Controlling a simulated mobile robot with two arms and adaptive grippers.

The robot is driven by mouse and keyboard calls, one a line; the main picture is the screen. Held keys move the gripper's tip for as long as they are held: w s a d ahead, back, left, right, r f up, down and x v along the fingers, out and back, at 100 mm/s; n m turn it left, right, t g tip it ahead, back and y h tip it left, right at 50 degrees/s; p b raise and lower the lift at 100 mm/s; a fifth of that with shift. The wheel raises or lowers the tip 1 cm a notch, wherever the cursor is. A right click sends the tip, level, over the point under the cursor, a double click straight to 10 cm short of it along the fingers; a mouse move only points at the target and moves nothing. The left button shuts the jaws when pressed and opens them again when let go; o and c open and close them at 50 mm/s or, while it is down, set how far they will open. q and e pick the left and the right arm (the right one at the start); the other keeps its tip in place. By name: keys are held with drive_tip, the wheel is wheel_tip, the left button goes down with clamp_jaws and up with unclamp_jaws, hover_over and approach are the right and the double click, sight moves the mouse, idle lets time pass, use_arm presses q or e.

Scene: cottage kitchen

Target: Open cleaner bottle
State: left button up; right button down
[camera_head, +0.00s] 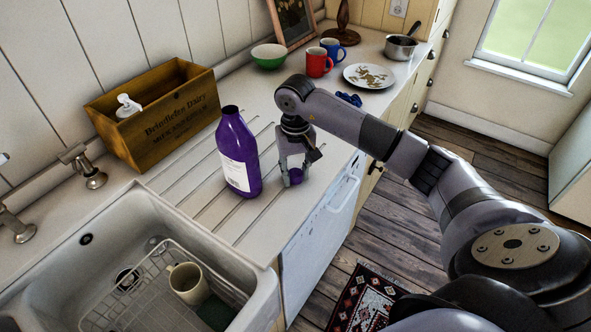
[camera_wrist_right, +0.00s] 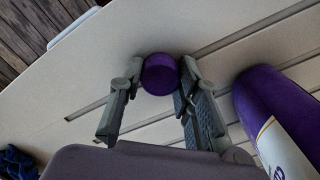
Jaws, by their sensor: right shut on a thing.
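The purple cleaner bottle (camera_head: 237,155) with a white label stands upright on the grooved drainboard, right of the sink. Its dark neck is open, with no cap on it. My right gripper (camera_head: 294,177) is shut on the purple cap (camera_head: 296,175), low over the counter just right of the bottle. In the right wrist view the cap (camera_wrist_right: 160,74) sits between the fingertips of the gripper (camera_wrist_right: 158,82), and the bottle (camera_wrist_right: 275,110) stands apart at the right. Whether the cap touches the counter I cannot tell. My left gripper is not in view.
A sink (camera_head: 246,309) with a wire rack and cream mug (camera_head: 188,284) is at lower left. A wooden crate (camera_head: 170,120) stands behind the bottle. A green bowl (camera_head: 269,56), red mug (camera_head: 317,62), blue mug (camera_head: 334,49) and dirty plate (camera_head: 369,77) stand farther along the counter.

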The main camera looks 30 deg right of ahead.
sight(295, 173)
drive_tip(key=shift+f, duration=0.15)
drive_tip(key=c, duration=1.2)
unclamp_jaws()
drive_tip(key=shift+r, duration=0.35)
wheel_tip(295, 173, up, 12)
drive_tip(key=shift+f+b, duration=0.15)
drive_tip(key=shift+b, duration=1)
